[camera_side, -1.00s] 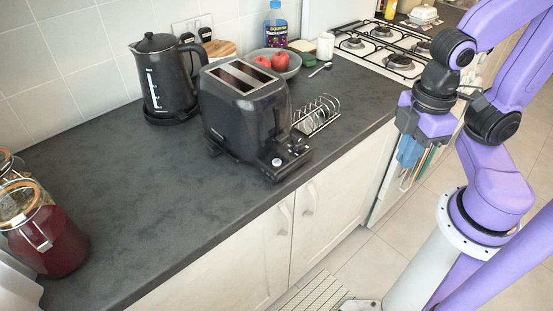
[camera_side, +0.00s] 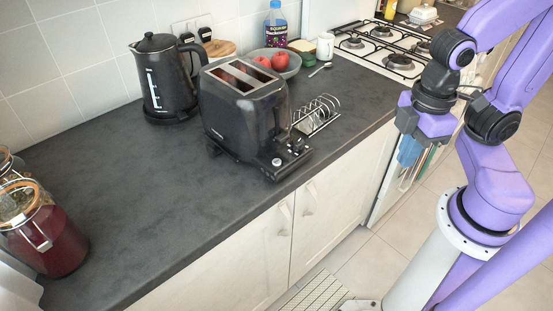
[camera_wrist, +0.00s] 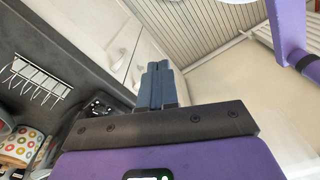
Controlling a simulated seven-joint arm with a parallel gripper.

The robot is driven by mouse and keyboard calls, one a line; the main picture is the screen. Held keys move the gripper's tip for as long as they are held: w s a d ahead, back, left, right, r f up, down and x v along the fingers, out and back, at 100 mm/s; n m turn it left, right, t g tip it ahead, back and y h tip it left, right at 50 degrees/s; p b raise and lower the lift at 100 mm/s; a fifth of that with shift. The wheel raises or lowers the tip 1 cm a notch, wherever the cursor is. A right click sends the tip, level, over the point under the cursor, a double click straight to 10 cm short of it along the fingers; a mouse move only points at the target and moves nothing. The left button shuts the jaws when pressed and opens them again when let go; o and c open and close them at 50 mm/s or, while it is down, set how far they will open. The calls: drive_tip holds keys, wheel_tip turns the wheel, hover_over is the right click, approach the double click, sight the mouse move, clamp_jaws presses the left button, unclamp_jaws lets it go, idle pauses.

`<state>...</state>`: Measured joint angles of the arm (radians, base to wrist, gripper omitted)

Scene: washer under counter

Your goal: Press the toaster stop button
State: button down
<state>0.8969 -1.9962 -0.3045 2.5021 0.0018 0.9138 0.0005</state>
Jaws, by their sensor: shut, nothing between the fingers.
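The black toaster (camera_side: 240,112) stands on the dark counter, its two top slots showing reddish brown inside. Its control end (camera_side: 284,157) faces the counter's front edge, with a pale round knob and small controls too small to tell apart. Part of this end shows at the left in the wrist view (camera_wrist: 97,106). My gripper (camera_side: 408,152) is to the right of the toaster, beyond the counter's front edge, with blue fingers pointing down and apart from everything. In the wrist view my gripper (camera_wrist: 157,65) has its fingers together and empty.
A wire toast rack (camera_side: 318,114) stands just right of the toaster. A black kettle (camera_side: 163,80), a bowl of red fruit (camera_side: 291,65) and a white hob (camera_side: 390,50) are behind. A red jar (camera_side: 50,240) is at front left. Cupboard doors (camera_side: 270,235) drop below the edge.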

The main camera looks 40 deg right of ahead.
idle(0.8)
drive_tip(key=w+a+m+y, duration=0.2)
drive_tip(key=a+m+y, duration=0.1)
drive_tip(key=a, duration=0.3)
drive_tip(key=r+m+t+y, duration=0.2)
drive_tip(key=m+t, duration=0.5)
drive_tip(key=m, duration=0.5)
hover_over(281, 163)
drive_tip(key=shift+w+d+f, duration=0.1)
drive_tip(key=shift+d+f, duration=0.05)
drive_tip(key=shift+f+n, duration=0.1)
drive_tip(key=shift+n, duration=0.2)
drive_tip(key=shift+f, duration=4.35)
